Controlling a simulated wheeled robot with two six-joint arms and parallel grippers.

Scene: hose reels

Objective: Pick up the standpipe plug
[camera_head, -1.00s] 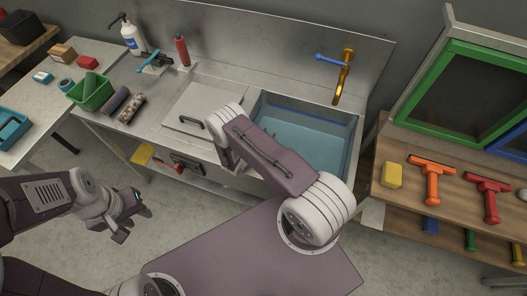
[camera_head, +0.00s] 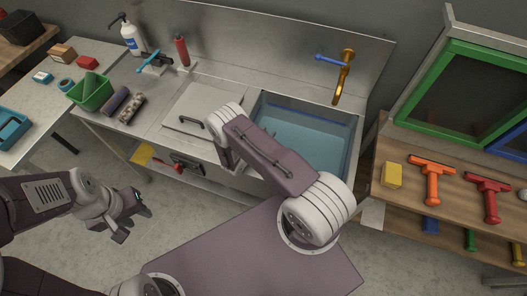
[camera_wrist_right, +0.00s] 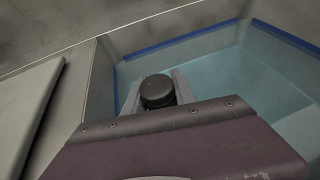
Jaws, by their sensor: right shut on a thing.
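The standpipe plug (camera_wrist_right: 157,91) is a dark, round-topped piece in the right wrist view, at the sink's near left side. My right gripper (camera_wrist_right: 160,88) is shut on it, with a pale finger on each side. Its lower part is hidden behind my wrist. In the head view my right arm covers the gripper and the plug.
The sink (camera_head: 306,143) holds bluish water under a brass tap (camera_head: 343,78) with a blue lever. A lidded counter section (camera_head: 203,109) is left of it. A green bin (camera_head: 91,92) stands further left. A wooden bench (camera_head: 402,204) with squeegees is at right.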

